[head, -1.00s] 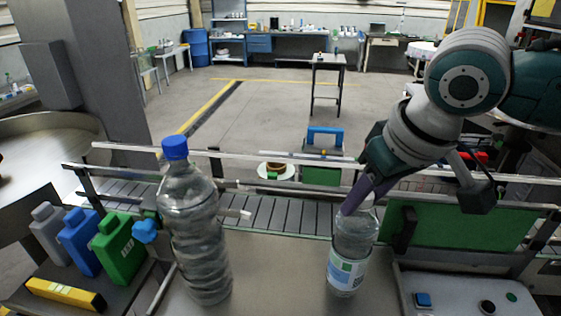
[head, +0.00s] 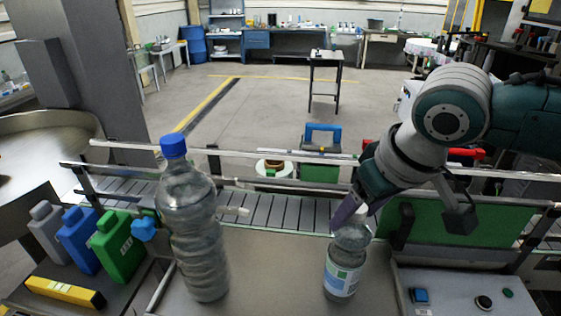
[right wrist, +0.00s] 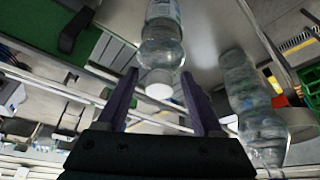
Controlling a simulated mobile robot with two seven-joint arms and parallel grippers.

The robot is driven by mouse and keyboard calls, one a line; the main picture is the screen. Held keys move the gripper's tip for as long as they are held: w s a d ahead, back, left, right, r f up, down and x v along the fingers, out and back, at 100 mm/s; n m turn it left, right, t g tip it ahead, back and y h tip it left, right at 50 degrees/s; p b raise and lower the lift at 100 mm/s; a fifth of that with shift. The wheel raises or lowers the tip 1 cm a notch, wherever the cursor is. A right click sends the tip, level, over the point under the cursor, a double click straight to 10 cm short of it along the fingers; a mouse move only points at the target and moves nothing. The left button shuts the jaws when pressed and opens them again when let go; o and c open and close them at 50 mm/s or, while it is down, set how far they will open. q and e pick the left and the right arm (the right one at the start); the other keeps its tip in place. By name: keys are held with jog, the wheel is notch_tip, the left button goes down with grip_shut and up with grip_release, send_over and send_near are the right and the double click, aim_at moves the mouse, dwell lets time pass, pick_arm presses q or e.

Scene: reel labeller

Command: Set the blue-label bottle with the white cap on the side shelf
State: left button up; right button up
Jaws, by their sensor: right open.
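A clear bottle with a blue, green and white label (head: 342,278) stands upright on the grey worktop, right of the middle in the head view. Its white cap (right wrist: 159,86) shows in the right wrist view; in the head view my finger largely covers it. My right gripper (head: 348,213) is at the top of this bottle. In the right wrist view the fingers (right wrist: 160,92) are spread, with the cap between them and clear space on both sides. A larger clear bottle with a blue cap (head: 174,147) stands to the left. My left gripper is not in view.
A conveyor (head: 270,210) with rails runs behind the bottles. Grey, blue and green jugs (head: 118,247) and a yellow box (head: 64,292) are at the left. A button panel (head: 455,291) lies at the right. The worktop between the bottles is clear.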

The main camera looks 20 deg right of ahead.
jog(key=b+v, duration=0.1)
jog(key=v, duration=1)
jog(key=s+a+f+n+y, duration=0.2)
jog(key=s+a+f, duration=0.4)
jog(key=s+a, duration=0.15)
jog(key=s+f+g+h, duration=0.1)
jog(key=s+f+h, duration=0.1)
jog(key=s, duration=0.6)
jog(key=shift+s+d+f, duration=0.35)
jog(key=shift+f, duration=0.3)
